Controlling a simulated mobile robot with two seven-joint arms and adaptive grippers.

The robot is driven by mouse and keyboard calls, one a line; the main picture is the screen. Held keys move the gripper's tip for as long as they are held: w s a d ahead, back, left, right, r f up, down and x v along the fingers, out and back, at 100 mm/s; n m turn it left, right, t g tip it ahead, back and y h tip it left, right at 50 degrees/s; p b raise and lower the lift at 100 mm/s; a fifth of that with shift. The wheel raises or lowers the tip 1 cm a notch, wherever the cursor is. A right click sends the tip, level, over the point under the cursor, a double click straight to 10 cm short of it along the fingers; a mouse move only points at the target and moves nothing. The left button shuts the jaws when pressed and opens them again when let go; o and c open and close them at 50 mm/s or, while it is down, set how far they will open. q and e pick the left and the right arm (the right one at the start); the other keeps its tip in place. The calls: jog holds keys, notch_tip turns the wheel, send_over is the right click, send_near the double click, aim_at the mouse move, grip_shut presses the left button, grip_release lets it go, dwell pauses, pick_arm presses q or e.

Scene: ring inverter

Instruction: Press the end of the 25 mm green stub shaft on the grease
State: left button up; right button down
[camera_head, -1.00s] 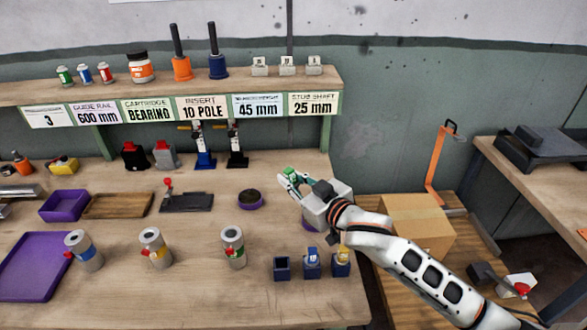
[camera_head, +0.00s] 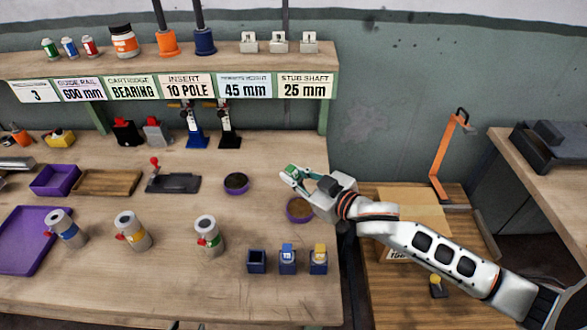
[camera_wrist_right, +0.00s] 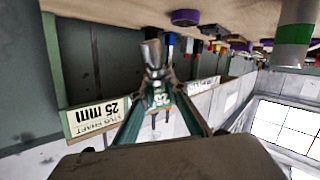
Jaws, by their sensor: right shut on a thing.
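My right gripper (camera_head: 290,177) is shut on the green stub shaft (camera_head: 291,169), held above the bench near its right end. In the right wrist view the shaft's green body (camera_wrist_right: 160,98), marked 25, sits between the two fingers, and its bare metal end (camera_wrist_right: 152,52) points away from the palm. Two round, low purple-rimmed pots stand on the bench: one with a dark top (camera_head: 236,183) left of the gripper, one with a brownish top (camera_head: 299,209) just below it, partly hidden. I cannot tell for sure which holds the grease. The shaft looks clear of both. My left gripper is not in view.
Small blue holders (camera_head: 288,262) stand at the front right. Several grey cylinders (camera_head: 208,235) stand along the front. A dark fixture with a red knob (camera_head: 172,182) lies further left. The labelled shelf (camera_head: 230,88) runs behind. A cardboard box (camera_head: 412,212) is right of the bench.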

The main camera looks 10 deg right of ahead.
jog(key=shift+f, duration=2.95)
jog(key=shift+f+b, duration=0.4)
jog(key=shift+f, duration=0.35)
jog(key=shift+r, duration=0.1)
jog(key=shift+r+p, duration=0.45)
jog(key=shift+r, duration=3.05)
